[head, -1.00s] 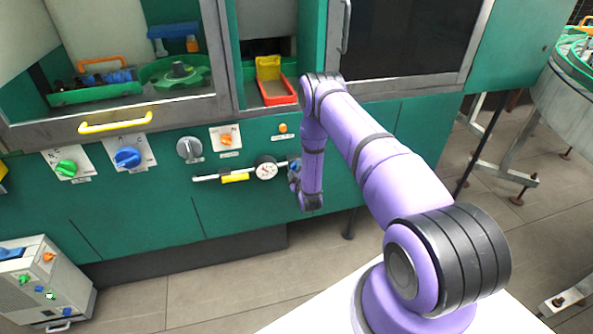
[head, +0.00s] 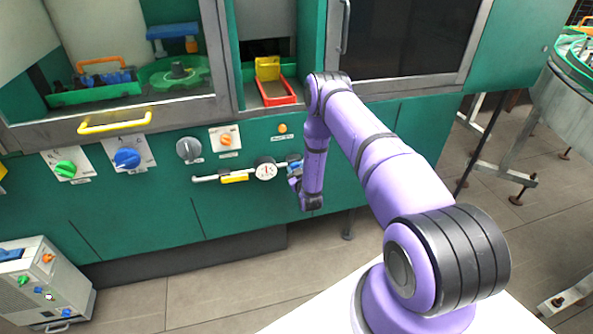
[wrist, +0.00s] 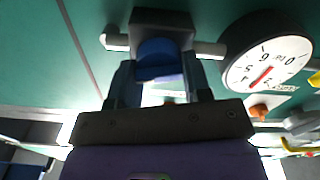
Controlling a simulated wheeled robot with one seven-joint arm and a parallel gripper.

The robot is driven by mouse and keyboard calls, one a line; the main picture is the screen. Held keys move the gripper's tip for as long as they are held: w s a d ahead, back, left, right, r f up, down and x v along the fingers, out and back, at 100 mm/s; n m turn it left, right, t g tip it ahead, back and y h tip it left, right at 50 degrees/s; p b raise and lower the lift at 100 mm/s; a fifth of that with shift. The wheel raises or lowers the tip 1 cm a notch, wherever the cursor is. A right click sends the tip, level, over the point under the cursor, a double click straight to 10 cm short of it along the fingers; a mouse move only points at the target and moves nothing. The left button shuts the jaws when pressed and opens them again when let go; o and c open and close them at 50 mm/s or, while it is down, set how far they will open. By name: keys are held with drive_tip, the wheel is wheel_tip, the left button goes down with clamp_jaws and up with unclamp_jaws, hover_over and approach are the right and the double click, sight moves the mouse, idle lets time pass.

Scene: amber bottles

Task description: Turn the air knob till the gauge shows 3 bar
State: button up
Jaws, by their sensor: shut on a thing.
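The blue air knob (wrist: 157,58) sits in a dark housing on the pipe in the wrist view. My gripper (wrist: 160,78) is shut on it, one finger on each side. In the head view my gripper (head: 296,176) is at the right end of the pipe, with a bit of the blue knob (head: 293,165) showing. The round white gauge (wrist: 268,64) is beside the knob, tilted in the wrist view, with a short red needle. Its figures are too small and slanted to read the pressure surely. The gauge (head: 265,170) also shows just left of my gripper in the head view.
A yellow handle (head: 234,179) is on the pipe left of the gauge. A grey knob (head: 189,150), a blue selector (head: 127,157) and a green selector (head: 66,168) are further left. A red tray (head: 279,99) is above.

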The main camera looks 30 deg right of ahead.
idle(0.3)
drive_tip(key=o, duration=0.9)
drive_tip(key=shift+s, duration=0.1)
drive_tip(key=v, duration=1)
drive_tip(key=shift+s+a, duration=0.1)
drive_tip(key=shift+s, duration=0.25)
